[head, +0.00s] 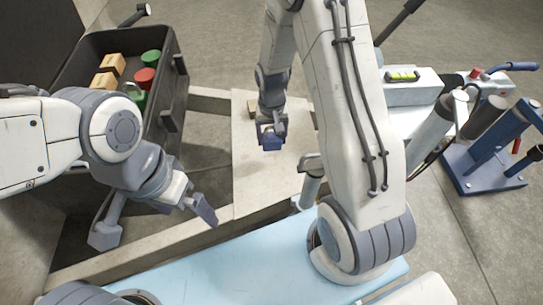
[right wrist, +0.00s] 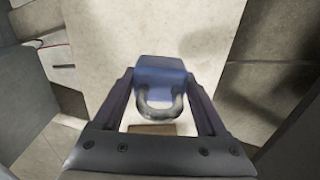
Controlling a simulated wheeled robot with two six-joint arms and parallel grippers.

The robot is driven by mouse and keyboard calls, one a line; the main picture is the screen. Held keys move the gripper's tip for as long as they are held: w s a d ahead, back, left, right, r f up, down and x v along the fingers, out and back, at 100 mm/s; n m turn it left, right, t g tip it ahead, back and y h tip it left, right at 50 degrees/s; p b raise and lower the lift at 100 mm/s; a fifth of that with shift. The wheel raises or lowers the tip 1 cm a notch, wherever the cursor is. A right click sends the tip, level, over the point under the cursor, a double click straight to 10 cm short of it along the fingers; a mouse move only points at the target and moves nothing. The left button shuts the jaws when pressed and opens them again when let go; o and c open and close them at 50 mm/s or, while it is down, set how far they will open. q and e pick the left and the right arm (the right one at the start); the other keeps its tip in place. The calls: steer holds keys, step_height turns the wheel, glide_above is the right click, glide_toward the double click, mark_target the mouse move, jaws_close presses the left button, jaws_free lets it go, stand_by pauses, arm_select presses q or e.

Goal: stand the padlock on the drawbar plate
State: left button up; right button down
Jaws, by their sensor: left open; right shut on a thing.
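The padlock (head: 271,144) has a blue body and a grey metal shackle. My right gripper (head: 271,132) is shut on it and holds it over the pale drawbar plate (head: 255,185). In the right wrist view the padlock (right wrist: 160,75) sits between the fingers, its shackle toward the gripper's palm and its body toward the fingertips. The plate (right wrist: 150,25) fills the background there. I cannot tell whether the padlock touches the plate. My left gripper (head: 203,207) is open and empty, to the left of the plate, above the trailer frame.
A dark crate (head: 176,95) at the upper left holds tan boxes and red and green round items. A small brown block (right wrist: 152,129) shows beyond the shackle. A light case (head: 405,95) with a level and a blue stand (head: 480,165) are on the right. Much of the plate is bare.

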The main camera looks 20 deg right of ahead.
step_height(320, 180, down, 7)
steer(key=b, duration=0.3)
steer(key=shift+r, duration=0.25)
jaws_free()
step_height(320, 180, up, 12)
steer(key=p, duration=0.6)
